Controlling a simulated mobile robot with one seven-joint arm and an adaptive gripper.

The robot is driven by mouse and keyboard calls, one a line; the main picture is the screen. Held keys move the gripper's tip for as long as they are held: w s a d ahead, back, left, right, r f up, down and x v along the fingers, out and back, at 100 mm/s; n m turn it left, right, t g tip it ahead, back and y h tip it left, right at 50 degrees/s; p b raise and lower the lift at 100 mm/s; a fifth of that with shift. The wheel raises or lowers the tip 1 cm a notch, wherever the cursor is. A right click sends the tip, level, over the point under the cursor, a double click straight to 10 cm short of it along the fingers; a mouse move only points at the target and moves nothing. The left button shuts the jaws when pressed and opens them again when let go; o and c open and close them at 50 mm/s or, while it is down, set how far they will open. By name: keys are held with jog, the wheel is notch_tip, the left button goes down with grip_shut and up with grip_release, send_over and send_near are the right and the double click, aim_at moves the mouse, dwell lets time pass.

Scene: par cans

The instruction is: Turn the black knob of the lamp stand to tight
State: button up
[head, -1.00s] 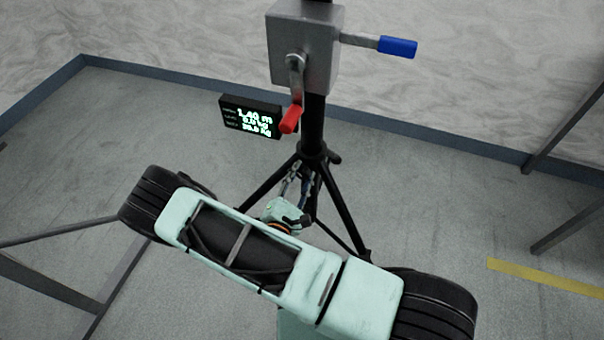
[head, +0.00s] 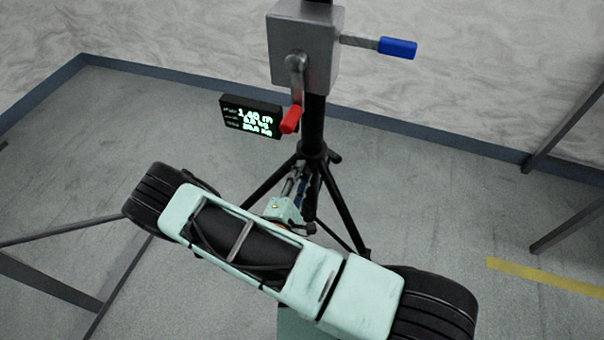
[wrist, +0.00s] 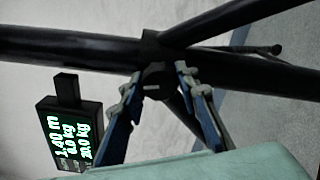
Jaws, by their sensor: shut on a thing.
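The lamp stand (head: 314,125) is a black post on a tripod, with a grey winch box (head: 300,55) on it. In the wrist view the stand's post (wrist: 70,47) lies sideways across the picture. The black knob (wrist: 157,80) is on the collar where the tripod legs meet the post, and it has a small pale mark. My gripper (wrist: 158,82) is shut on the knob, one blue-and-grey finger on each side. In the head view my gripper (head: 301,187) is low at the tripod, partly hidden by my arm, and the knob cannot be made out.
A red-handled crank (head: 291,119) and a blue-handled crank (head: 397,47) stick out from the winch box. A small display (head: 250,117) reading 1.40 m hangs left of the post; it also shows in the wrist view (wrist: 72,130). A tripod leg (wrist: 210,20) runs close to the fingers.

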jog(key=o, duration=1.2)
jog(key=shift+c, duration=0.2)
jog(key=v, duration=1.2)
